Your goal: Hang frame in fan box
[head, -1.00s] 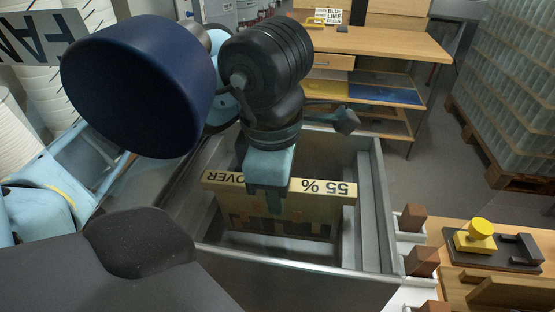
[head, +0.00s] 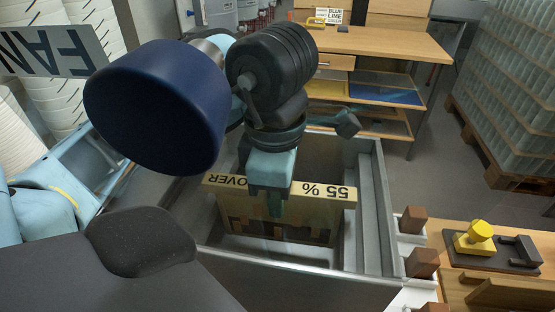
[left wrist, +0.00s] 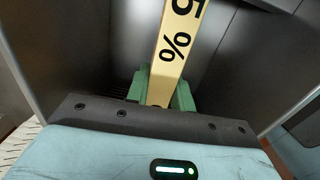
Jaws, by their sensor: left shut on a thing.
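The frame (head: 322,192) is a pale wooden piece whose top bar reads "55 % OVER", upside down in the head view. It hangs upright inside the open grey metal box (head: 372,225). My left gripper (head: 270,190) is shut on the middle of the top bar, pointing down from above. In the left wrist view the green fingers (left wrist: 163,92) clasp the bar (left wrist: 180,35) from both sides. The gripper hides part of the lettering. I cannot tell whether the bar's ends rest on the box's ledges. A sign reading "FAN" (head: 55,50) shows at upper left. My right gripper is not in view.
A wooden workbench (head: 395,42) with shelves stands behind the box. A pallet of glass-like blocks (head: 515,90) stands at right. White stacks fill the left.

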